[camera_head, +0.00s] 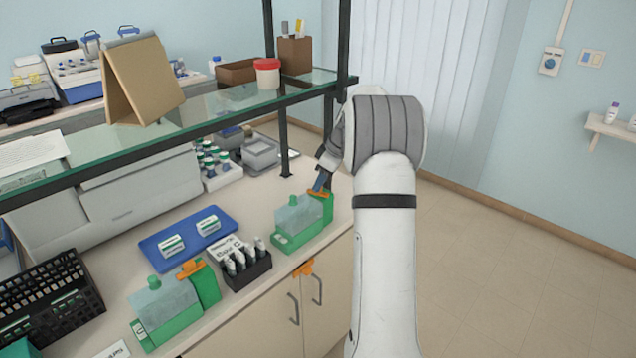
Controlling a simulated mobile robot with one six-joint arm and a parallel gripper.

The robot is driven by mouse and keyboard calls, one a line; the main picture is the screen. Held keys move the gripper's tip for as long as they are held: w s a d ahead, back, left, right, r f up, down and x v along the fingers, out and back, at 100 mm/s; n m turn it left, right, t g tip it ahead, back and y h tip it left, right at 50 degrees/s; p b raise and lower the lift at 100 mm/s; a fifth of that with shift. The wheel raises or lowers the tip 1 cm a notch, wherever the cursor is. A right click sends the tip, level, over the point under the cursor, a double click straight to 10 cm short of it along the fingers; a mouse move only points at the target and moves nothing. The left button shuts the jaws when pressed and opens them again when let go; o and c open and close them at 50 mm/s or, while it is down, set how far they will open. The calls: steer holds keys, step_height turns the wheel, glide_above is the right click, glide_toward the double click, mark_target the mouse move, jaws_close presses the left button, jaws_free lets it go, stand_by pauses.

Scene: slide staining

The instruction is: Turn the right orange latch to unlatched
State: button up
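Two green boxes with pale translucent tops stand on the counter, each with an orange latch at its right end. The right box (302,233) has its orange latch (320,194) on top of a green end block. My gripper (321,184) points down right at this latch, close above or touching it; I cannot tell which. My arm hides part of the gripper, and its finger opening is too small to read. The left box (165,318) has its orange latch (190,268) on its end block, away from my gripper. The latches' lock state is not readable.
A dark rack of bottles (247,270) and a blue tray (160,254) lie between and behind the boxes. A glass shelf (215,107) with a black post runs above the counter. An orange piece (303,268) sits on the cabinet front. The floor at right is clear.

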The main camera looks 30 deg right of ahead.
steer(key=shift+x, duration=0.85)
steer(key=shift+c, duration=0.5)
jaws_close()
